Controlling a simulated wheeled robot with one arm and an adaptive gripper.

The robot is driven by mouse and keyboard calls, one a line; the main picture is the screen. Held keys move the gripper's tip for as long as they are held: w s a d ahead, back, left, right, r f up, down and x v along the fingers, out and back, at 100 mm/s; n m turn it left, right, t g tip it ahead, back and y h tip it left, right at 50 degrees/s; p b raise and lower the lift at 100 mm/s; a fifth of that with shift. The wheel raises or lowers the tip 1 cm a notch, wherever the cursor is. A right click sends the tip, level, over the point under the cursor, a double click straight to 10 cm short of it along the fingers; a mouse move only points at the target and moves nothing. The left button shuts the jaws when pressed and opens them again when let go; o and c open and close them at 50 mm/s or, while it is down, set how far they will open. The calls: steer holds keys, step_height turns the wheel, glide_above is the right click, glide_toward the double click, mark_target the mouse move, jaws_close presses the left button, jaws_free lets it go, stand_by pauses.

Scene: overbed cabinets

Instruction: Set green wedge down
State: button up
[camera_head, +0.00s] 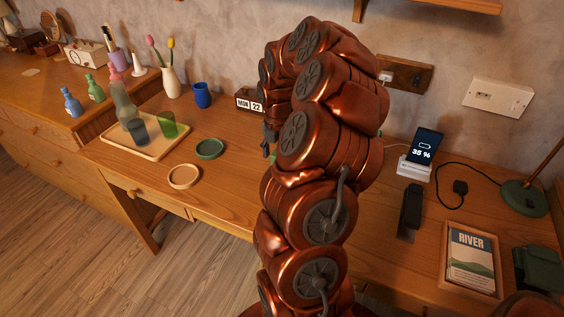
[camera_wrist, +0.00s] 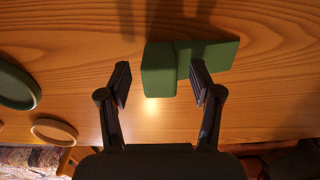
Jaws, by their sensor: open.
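The green wedge (camera_wrist: 160,70) lies on the wooden desk in the wrist view, with one part between my fingers and another part reaching right behind the right finger. My gripper (camera_wrist: 161,80) is open around its near part. A gap shows between the left finger and the wedge; the right finger overlaps it, and I cannot tell if they touch. In the head view my gripper (camera_head: 268,142) is mostly hidden behind my arm, and only a small bit of green (camera_head: 273,158) shows beside it.
A green coaster (camera_head: 209,149) and a tan coaster (camera_head: 184,176) lie left of my gripper. Farther left is a tray (camera_head: 150,150) with a bottle and cups. A date block (camera_head: 248,101) stands behind. A phone stand (camera_head: 414,168) and a River box (camera_head: 470,262) are at right.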

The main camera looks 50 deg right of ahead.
jaws_close()
stand_by(0.5)
steer(key=shift+r, duration=1.85)
steer(key=s+a, duration=0.3)
steer(key=a, duration=0.1)
steer(key=s+a+r+b, duration=0.1)
steer(key=s+a, duration=0.3)
steer(key=s+a+b, duration=0.1)
steer(key=s+a, duration=0.2)
steer(key=a, duration=0.1)
steer(key=shift+s+r, duration=0.2)
steer(key=shift+s, duration=0.1)
